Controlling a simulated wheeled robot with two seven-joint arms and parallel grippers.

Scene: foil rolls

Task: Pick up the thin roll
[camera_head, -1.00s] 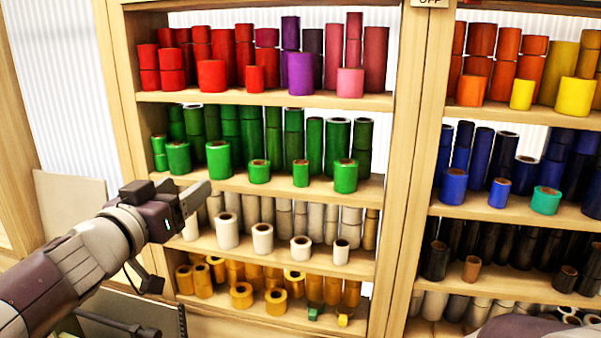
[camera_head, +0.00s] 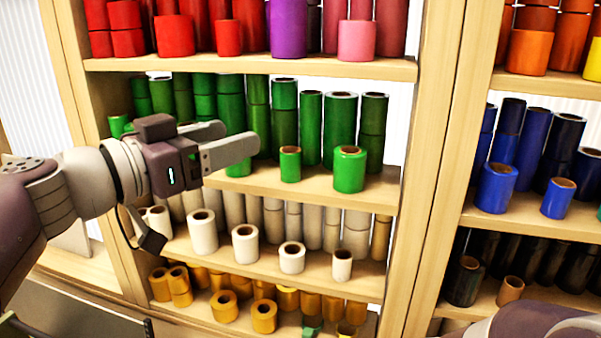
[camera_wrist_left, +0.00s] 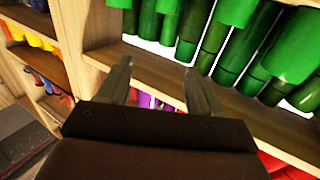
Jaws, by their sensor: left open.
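A thin, short green roll (camera_head: 290,164) stands upright at the front of the green shelf, left of a wider green roll (camera_head: 349,169). Which roll the task means by "thin" I cannot tell for certain. My left gripper (camera_head: 238,137) is open and empty, in front of the green shelf, pointing right, with its tips left of the thin green roll and apart from it. It hides some green rolls. In the left wrist view, the open fingers (camera_wrist_left: 158,84) have nothing between them, and green rolls (camera_wrist_left: 290,50) hang upside down in the picture beyond.
Taller green rolls (camera_head: 340,130) stand behind. A wooden upright (camera_head: 433,150) separates these from blue rolls (camera_head: 497,188) on the right.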

